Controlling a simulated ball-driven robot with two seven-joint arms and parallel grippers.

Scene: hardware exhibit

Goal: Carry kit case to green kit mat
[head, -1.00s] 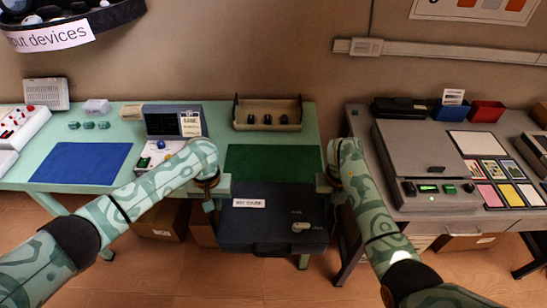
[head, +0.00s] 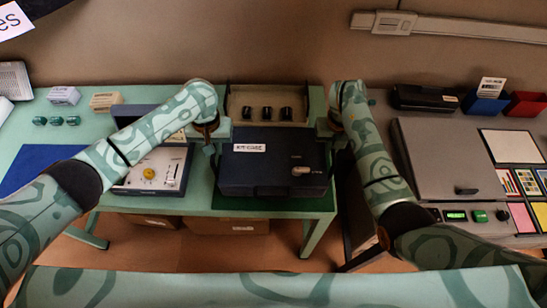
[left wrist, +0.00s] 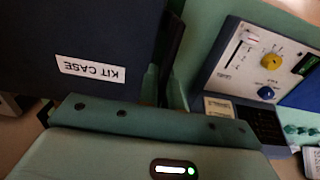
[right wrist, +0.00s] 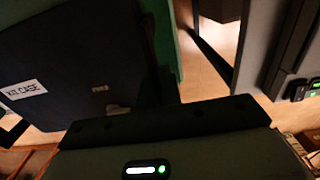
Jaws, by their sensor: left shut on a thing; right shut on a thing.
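The dark blue kit case (head: 275,172), with a white "KIT CASE" label, is level between my two grippers at the table's right end. My left gripper (head: 216,138) is shut on its left side and my right gripper (head: 327,134) on its right side. The case also fills part of the left wrist view (left wrist: 75,35) and the right wrist view (right wrist: 75,70). The green kit mat (head: 270,204) shows as a strip in front of the case; the rest is hidden under it. I cannot tell whether the case touches the mat.
A beige tray (head: 240,98) with several dark knobs stands right behind the case. A white control panel with a yellow knob (head: 149,174) is close on the left. A grey machine (head: 450,165) stands on the separate table at right.

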